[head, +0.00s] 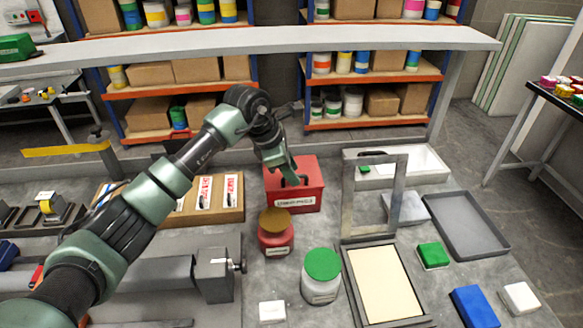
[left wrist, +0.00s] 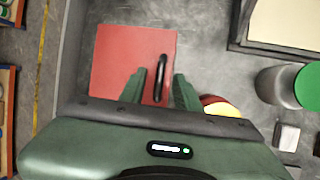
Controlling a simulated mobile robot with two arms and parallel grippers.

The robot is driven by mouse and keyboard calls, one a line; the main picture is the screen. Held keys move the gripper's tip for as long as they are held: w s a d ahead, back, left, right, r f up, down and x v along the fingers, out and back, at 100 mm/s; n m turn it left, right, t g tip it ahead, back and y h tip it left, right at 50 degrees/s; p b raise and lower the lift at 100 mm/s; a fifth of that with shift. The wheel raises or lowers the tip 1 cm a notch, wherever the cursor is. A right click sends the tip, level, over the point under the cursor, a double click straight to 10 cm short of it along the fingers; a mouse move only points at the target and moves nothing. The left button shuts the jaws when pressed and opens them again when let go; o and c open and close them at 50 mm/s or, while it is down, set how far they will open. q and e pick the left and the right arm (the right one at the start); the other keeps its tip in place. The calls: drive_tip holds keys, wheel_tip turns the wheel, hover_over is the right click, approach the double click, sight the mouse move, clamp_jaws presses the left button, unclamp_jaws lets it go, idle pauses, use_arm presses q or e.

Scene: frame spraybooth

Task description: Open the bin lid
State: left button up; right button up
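The red bin (head: 308,196) stands on the workbench in the middle of the head view, with a pale label on its front. Its red lid (left wrist: 112,55) is down and carries a black bar handle (left wrist: 162,72). My left gripper (head: 288,178) is over the lid, pointing down. In the left wrist view its two green fingers (left wrist: 163,84) are apart, with the handle lying between them in the picture. I cannot tell whether they touch it. In the head view the gripper partly covers the handle. My right gripper is not in view.
A red jar with a mustard lid (head: 276,234) stands just in front of the bin. A green-lidded jar (head: 321,276) is nearer. An upright grey frame (head: 347,200) stands to the bin's right, and a cardboard box (head: 230,206) to its left. A shelf beam (head: 250,42) spans behind.

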use_arm(q)
clamp_jaws()
idle(1.4)
